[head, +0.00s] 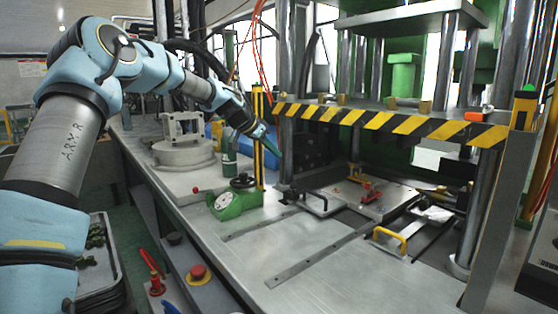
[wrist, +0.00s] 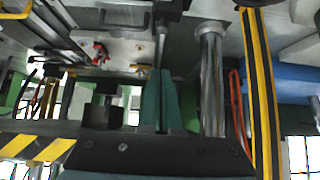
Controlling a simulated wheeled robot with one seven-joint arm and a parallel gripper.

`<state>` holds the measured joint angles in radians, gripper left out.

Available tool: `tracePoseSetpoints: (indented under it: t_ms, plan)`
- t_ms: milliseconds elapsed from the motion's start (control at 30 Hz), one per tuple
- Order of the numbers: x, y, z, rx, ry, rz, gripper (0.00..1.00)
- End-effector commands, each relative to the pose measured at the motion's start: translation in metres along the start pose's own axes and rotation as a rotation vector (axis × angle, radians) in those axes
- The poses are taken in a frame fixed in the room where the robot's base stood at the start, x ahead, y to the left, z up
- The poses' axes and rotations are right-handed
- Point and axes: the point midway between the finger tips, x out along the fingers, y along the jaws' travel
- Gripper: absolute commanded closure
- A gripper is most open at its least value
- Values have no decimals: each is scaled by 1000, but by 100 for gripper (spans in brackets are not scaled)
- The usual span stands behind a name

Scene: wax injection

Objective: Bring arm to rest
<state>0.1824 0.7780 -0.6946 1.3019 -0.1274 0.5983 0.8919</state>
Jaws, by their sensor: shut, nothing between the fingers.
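My arm (head: 150,72) reaches from the left edge of the head view across to the press. My gripper (head: 277,150) is beside the press's left column, above the bench and pointing down to the right. In the wrist view its two green fingers (wrist: 160,100) lie close together, shut and empty. The wrist view appears upside down, with the press plate at the top and the striped bar at lower left.
The press has a yellow-black striped bar (head: 390,122) and a mould plate (head: 375,198) with red clamps. A green valve device (head: 237,199) and a round grey fixture (head: 183,150) stand on the bench (head: 290,242). A yellow-black post (head: 258,140) is close to my gripper.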

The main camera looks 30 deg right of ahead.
Motion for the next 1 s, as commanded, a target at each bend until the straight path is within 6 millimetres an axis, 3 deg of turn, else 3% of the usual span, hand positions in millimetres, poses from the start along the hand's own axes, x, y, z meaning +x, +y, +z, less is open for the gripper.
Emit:
tracePoseSetpoints:
  t_ms: [500, 600, 667, 767, 1000]
  plan:
    - [-1, 0, 0, 0, -1, 0, 100]
    - [-5, 2, 10, -15, -26, -9, 100]
    - [-10, 4, 27, -40, -65, -25, 100]
    - [-29, 10, 76, -122, -166, -72, 100]
    - [-115, 29, 227, -451, -401, -261, 100]
